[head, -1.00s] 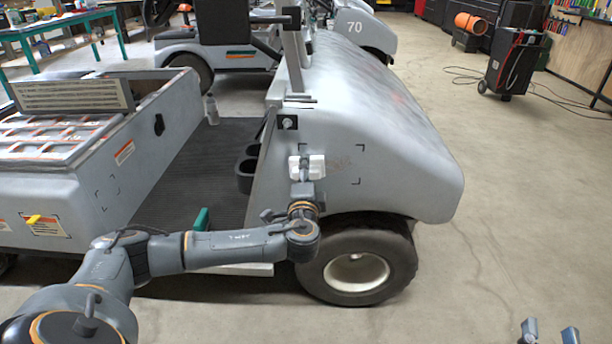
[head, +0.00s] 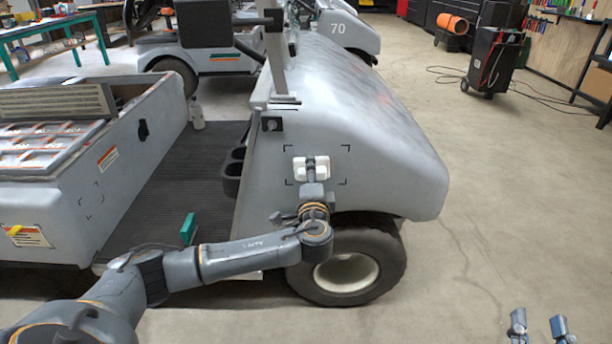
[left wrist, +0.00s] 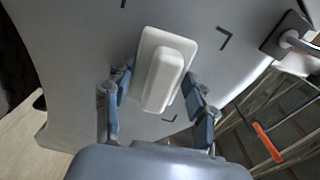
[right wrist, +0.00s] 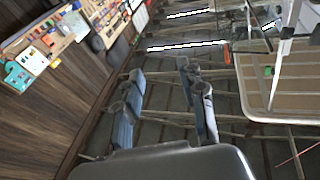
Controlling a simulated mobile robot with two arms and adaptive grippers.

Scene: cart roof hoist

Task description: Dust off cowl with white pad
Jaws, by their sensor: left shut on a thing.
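The grey cowl (head: 395,150) of the cart has black corner marks around a patch on its side. The white pad (head: 322,169) lies against this patch, inside the marks. My left gripper (head: 312,183) is shut on the pad. In the left wrist view the pad (left wrist: 165,75) shows a raised grip block between the two fingers, its flat plate on or very near the cowl. No brown smudge shows around the pad; what lies under it is hidden. My right gripper (head: 538,320) is open and empty at the lower right, away from the cart.
A black wheeled machine (head: 494,58) stands at the back right. The floor right of the cart is clear.

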